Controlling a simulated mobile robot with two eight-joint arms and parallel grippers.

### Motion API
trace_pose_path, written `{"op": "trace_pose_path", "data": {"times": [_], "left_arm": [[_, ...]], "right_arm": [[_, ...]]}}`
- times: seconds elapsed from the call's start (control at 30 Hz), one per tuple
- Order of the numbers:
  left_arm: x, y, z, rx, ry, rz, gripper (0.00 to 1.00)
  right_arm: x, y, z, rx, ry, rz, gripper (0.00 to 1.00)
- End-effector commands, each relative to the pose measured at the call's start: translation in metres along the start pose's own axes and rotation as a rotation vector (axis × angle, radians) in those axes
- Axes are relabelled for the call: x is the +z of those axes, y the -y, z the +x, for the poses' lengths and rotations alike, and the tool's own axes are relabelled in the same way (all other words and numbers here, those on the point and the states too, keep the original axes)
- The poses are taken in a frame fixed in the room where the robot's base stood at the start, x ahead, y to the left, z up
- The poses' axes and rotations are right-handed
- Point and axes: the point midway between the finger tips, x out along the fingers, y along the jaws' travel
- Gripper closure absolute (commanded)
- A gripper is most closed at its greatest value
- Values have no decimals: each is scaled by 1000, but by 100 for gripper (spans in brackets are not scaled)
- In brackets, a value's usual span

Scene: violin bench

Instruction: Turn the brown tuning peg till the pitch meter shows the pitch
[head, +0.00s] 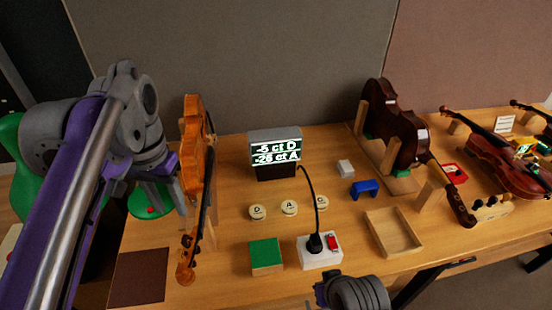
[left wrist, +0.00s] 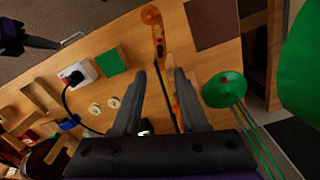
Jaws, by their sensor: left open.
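An orange violin (head: 197,150) stands on the bench at the left, its neck and scroll (head: 186,268) toward the front edge. Small dark pegs sit at the scroll; I cannot single out the brown tuning peg. The pitch meter (head: 275,142) reads -5 ct D and -26 ct A. My left gripper (head: 168,205) is beside the violin on its left. In the left wrist view its jaws (left wrist: 158,75) are open and apart, with the violin's neck and scroll (left wrist: 152,17) showing between and beyond them. A dark part of my right arm shows at the bottom; its jaws are unclear.
A dark violin (head: 392,125) stands at right. A green disc (left wrist: 224,88) is beside the violin.

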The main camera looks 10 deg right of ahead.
Motion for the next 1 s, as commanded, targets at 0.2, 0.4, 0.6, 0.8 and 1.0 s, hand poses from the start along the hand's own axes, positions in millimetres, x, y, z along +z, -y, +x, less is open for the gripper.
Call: {"op": "trace_pose_path", "data": {"times": [0.2,0.4,0.6,0.8,1.0], "left_arm": [[0,0,0,0,0,0,57],[-3,0,-4,-1,-4,0,57],[-5,0,3,-1,-3,0,57],[-4,0,34,0,1,0,57],[-4,0,72,0,0,-1,57]], "right_arm": [[0,0,0,0,0,0,100],[-16,0,-14,0,-15,0,100],[-33,0,-27,0,-31,0,100],[-26,0,-22,0,-25,0,100],[-24,0,-20,0,-22,0,100]]}}
